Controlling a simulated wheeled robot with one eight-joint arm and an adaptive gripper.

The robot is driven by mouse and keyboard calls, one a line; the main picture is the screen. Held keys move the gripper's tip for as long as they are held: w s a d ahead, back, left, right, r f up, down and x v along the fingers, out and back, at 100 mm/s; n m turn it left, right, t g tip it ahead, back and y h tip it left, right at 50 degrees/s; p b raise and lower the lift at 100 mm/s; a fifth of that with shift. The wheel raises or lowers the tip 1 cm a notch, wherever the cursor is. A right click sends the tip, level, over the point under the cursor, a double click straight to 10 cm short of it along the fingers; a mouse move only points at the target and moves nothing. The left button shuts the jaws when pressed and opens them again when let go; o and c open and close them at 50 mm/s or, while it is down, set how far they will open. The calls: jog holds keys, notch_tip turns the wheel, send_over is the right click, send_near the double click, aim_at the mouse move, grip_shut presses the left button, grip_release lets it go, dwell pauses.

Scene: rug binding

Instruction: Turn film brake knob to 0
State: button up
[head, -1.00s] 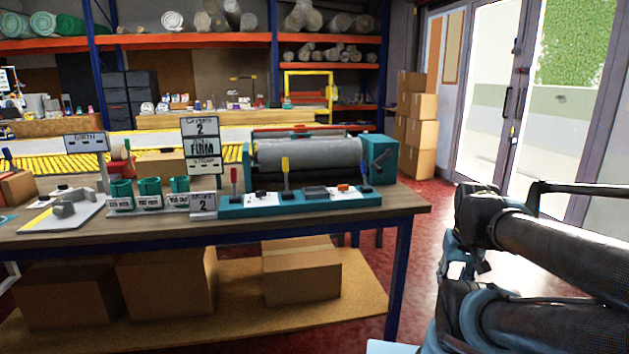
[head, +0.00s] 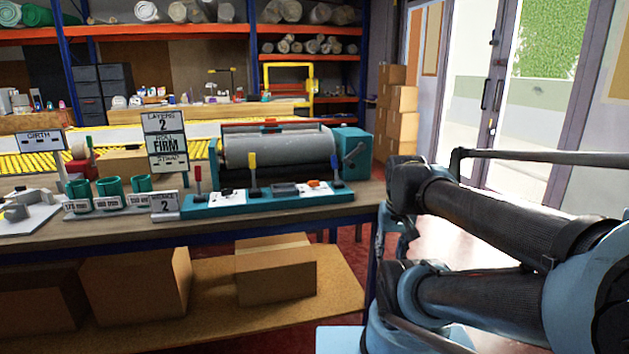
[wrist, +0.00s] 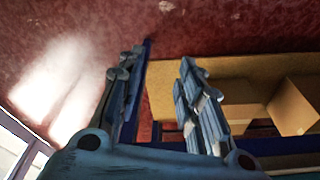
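A teal wrapping machine with a grey roll (head: 278,150) stands on the workbench in the head view. In front of it lies a teal control panel (head: 265,206) with a red lever (head: 198,181), a yellow lever (head: 252,172), a blue-tipped lever (head: 336,168), a small black control (head: 228,192) and an orange control (head: 314,184). I cannot tell which is the film brake knob, and no dial marks are readable. My gripper (wrist: 155,68) is open and empty in the wrist view, over the floor beside the bench, apart from the panel.
The workbench edge (head: 290,218) runs below the panel. A sign reading FIRM (head: 165,144) and several green cups (head: 108,190) stand left of it. Cardboard boxes (head: 275,272) sit on the lower shelf. Red floor is open at the bench's right end.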

jog(key=w+a+r+m, duration=0.3)
jog(key=w+r+m, duration=0.1)
jog(key=w+r, duration=0.5)
notch_tip(320, 180, up, 17)
jog(key=m+g, duration=0.2)
jog(key=m, duration=0.8)
send_over(315, 181)
notch_tip(315, 181, down, 17)
jog(key=shift+w+r, duration=0.1)
jog(key=shift+w, duration=0.05)
jog(key=shift+c, duration=0.5)
grip_shut()
